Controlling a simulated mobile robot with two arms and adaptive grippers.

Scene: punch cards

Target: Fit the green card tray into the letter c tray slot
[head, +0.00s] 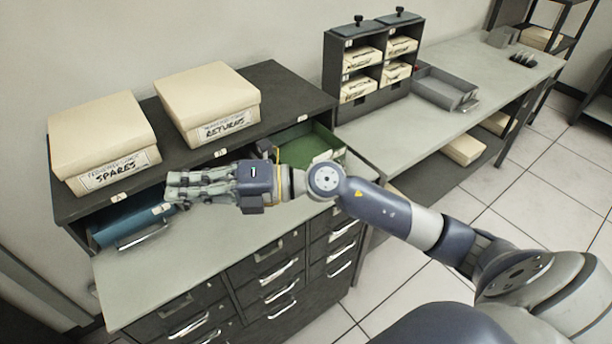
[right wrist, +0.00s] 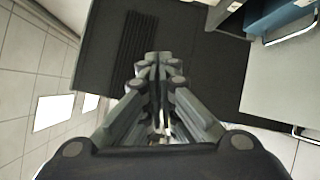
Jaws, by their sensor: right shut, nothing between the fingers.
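The green card tray (head: 316,142) sits at the right end of the dark cabinet's slot row, behind my right forearm. My right gripper (head: 176,190) is shut and empty above the counter, left of the green tray and near the blue tray (head: 128,224). It also shows shut in the right wrist view (right wrist: 160,62). My left gripper is not in view.
Two cream boxes, SPARES (head: 102,138) and RETURNS (head: 207,103), stand on the cabinet top (head: 283,85). The counter front (head: 185,268) is clear. A grey tray (head: 444,88) and a dark card rack (head: 372,60) stand on the right table.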

